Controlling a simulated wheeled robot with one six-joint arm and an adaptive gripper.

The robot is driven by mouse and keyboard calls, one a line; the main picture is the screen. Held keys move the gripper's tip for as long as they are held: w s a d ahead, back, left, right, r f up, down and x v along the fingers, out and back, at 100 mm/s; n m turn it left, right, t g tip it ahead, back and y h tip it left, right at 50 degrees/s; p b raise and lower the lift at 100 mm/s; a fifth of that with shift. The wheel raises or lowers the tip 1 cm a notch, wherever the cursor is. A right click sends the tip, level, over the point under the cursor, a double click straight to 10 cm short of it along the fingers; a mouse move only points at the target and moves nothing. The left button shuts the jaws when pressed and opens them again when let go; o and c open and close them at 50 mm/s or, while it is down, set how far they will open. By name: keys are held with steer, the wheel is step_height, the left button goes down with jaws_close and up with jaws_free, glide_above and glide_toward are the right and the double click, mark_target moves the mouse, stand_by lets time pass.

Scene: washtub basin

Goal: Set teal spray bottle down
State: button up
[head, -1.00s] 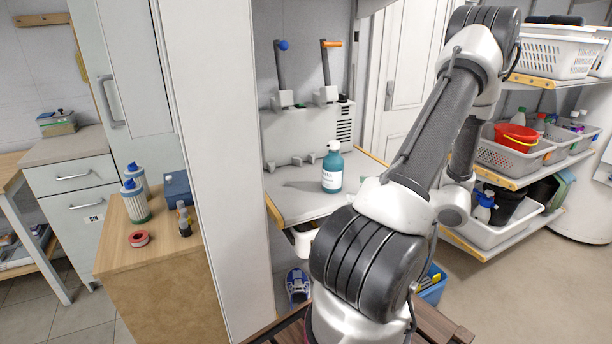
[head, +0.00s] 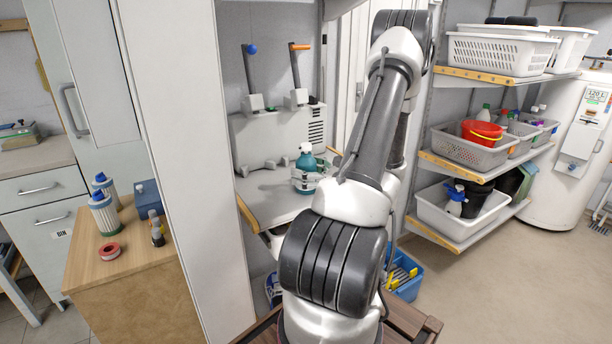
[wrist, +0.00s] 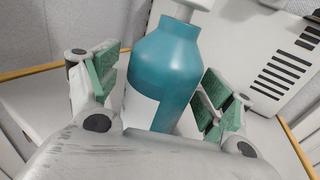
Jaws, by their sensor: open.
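The teal spray bottle (head: 306,160) stands upright on the grey-white shelf surface (head: 262,197), in front of a pale machine with levers. It has a white top and a white label. In the wrist view the teal bottle (wrist: 168,65) rises between the two green-padded fingers of my gripper (wrist: 163,95). The fingers are apart, with a gap visible on both sides of the bottle. In the head view my gripper (head: 308,181) is around the bottle's lower part, partly hidden by my arm. The bottle's base is hidden by the gripper body.
The pale machine (head: 270,138) with blue and orange lever knobs stands right behind the bottle. A tall white panel (head: 190,150) borders the shelf at the left. Shelves with baskets (head: 473,150) stand at the right. A wooden counter (head: 120,250) holds filters and red tape.

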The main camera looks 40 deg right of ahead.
mark_target(306, 144)
steer(key=c, duration=1.5)
steer(key=shift+r, duration=5.05)
